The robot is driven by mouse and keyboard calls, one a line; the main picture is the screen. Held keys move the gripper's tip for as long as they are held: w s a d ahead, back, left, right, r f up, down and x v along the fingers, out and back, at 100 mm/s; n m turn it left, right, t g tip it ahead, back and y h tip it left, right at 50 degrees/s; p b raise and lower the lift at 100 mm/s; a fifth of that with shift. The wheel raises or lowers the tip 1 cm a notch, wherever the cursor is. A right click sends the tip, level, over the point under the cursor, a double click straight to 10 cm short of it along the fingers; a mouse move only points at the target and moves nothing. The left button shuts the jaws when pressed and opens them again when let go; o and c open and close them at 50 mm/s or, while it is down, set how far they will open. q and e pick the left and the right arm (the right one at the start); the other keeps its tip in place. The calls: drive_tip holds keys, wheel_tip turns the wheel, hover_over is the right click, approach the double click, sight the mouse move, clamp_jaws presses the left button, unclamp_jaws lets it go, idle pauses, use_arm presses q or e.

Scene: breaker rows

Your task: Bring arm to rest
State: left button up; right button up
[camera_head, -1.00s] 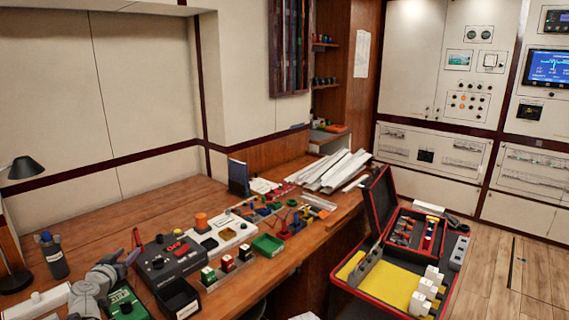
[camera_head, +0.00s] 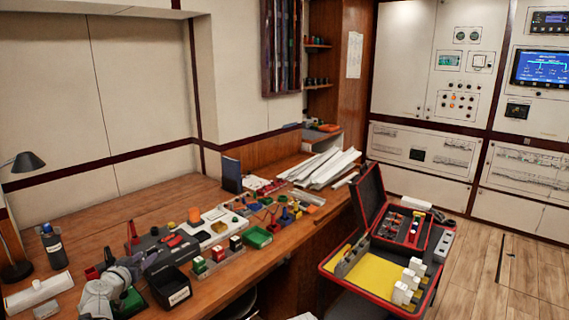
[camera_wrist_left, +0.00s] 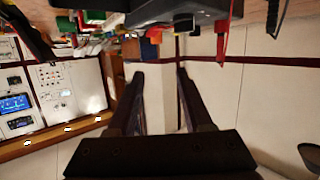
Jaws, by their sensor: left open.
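My left arm (camera_head: 108,292) comes in at the lower left of the head view, over the near left end of the wooden bench (camera_head: 60,222). Its gripper (camera_head: 99,265) is beside the dark grey device box (camera_head: 167,252), left of it. In the left wrist view, which is upside down, the two dark fingers (camera_wrist_left: 162,95) stand apart with nothing between them but the pale wall behind. My right gripper is in neither view.
A green block (camera_head: 132,300) is close by the arm. A black bin (camera_head: 171,287), small coloured blocks (camera_head: 217,254) and a green tray (camera_head: 258,237) stand to the right. A bottle (camera_head: 53,247) and lamp (camera_head: 24,162) are at left.

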use_arm(q)
drive_tip(key=s+d+f+m+g+h, duration=0.1)
drive_tip(key=d+f+m+g+h, duration=0.3)
drive_tip(key=d, duration=1.1)
drive_tip(key=s+d+f+g, duration=0.45)
drive_tip(key=s+d, duration=0.25)
drive_tip(key=d, duration=0.2)
drive_tip(key=s+d+f+g, duration=0.3)
drive_tip(key=s+d+f, duration=0.25)
drive_tip(key=d, duration=0.45)
drive_tip(key=s+d+f+g+y, duration=0.1)
drive_tip(key=s+g+y, duration=0.15)
drive_tip(key=s, duration=0.55)
drive_tip(key=s+d+g+y, duration=0.15)
drive_tip(key=s+y, duration=0.25)
drive_tip(key=s, duration=0.4)
wheel_tip(320, 180, up, 11)
drive_tip(key=p, duration=1.2)
drive_tip(key=shift+w+d+r+h, duration=0.2)
drive_tip(key=shift+w+h, duration=0.15)
drive_tip(key=shift+w, duration=0.05)
drive_tip(key=shift+o, duration=0.4)
